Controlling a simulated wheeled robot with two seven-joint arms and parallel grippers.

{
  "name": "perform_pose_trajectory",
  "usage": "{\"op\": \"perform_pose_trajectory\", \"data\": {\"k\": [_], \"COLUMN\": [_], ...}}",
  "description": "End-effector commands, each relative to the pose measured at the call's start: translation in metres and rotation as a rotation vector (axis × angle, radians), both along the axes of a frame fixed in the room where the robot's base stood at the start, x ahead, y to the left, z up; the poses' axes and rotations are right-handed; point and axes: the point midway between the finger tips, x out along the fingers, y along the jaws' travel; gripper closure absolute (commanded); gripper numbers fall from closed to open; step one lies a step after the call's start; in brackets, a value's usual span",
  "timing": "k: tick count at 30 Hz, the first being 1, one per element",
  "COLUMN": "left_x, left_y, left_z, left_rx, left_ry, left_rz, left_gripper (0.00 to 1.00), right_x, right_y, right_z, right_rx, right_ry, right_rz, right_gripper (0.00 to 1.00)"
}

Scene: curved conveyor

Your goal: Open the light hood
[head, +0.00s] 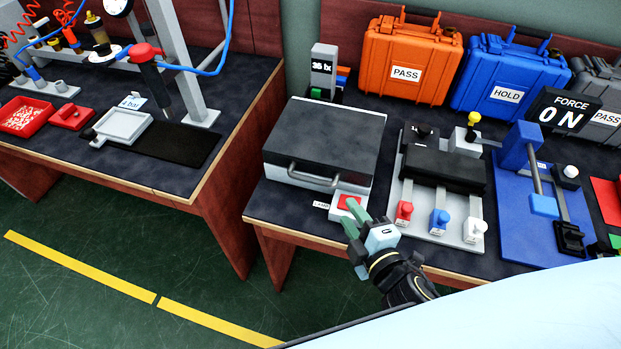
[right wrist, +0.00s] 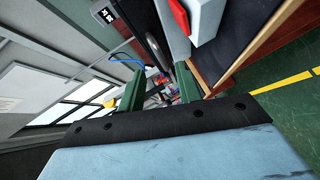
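The light hood (head: 325,140) is a box with a dark grey top and a pale metal front on the right-hand table. Its lid is down, and a bar handle (head: 312,180) runs across the front. My right gripper (head: 353,217) is in front of the table edge, right of and nearer than the handle, by the lamp switch. Its green fingers are apart with nothing between them; they also show apart in the right wrist view (right wrist: 158,85). The handle (right wrist: 157,52) appears as a dark bar beyond the fingers there. My left gripper is not in view.
A red lamp switch (head: 349,203) on a white block sits right of the handle, close to my fingers. A "36 lx" display (head: 323,70) stands behind the hood. A clamp fixture (head: 440,185) with coloured knobs is to the right. Orange (head: 411,60) and blue (head: 510,75) cases stand behind.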

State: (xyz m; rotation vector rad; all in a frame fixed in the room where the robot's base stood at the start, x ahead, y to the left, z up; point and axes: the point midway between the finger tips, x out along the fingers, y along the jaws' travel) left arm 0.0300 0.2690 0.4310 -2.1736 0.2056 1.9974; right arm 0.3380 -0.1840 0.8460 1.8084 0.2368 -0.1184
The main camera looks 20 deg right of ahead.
Motion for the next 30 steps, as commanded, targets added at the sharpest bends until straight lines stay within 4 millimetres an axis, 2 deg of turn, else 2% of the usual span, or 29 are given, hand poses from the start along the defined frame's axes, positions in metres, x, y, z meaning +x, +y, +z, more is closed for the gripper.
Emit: {"op": "perform_pose_trajectory", "data": {"k": [3, 7, 10, 24, 30], "left_x": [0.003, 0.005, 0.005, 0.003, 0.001], "left_y": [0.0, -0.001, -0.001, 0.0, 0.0], "left_z": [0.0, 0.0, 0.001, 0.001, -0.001], "left_rx": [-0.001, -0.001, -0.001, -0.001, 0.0], "left_ry": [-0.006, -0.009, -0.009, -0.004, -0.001], "left_rz": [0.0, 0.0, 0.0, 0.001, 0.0], "left_gripper": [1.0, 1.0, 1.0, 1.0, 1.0], "right_x": [-0.002, 0.001, 0.011, 0.095, 0.118], "right_y": [0.015, 0.022, 0.025, 0.041, 0.046], "right_z": [0.002, 0.003, 0.002, -0.011, -0.015], "right_rx": [-0.07, -0.098, -0.098, -0.096, -0.094], "right_ry": [-0.055, -0.078, -0.081, -0.079, -0.079], "right_rz": [0.088, 0.122, 0.125, 0.121, 0.121], "right_gripper": [0.66, 0.66, 0.66, 0.66, 0.66]}}
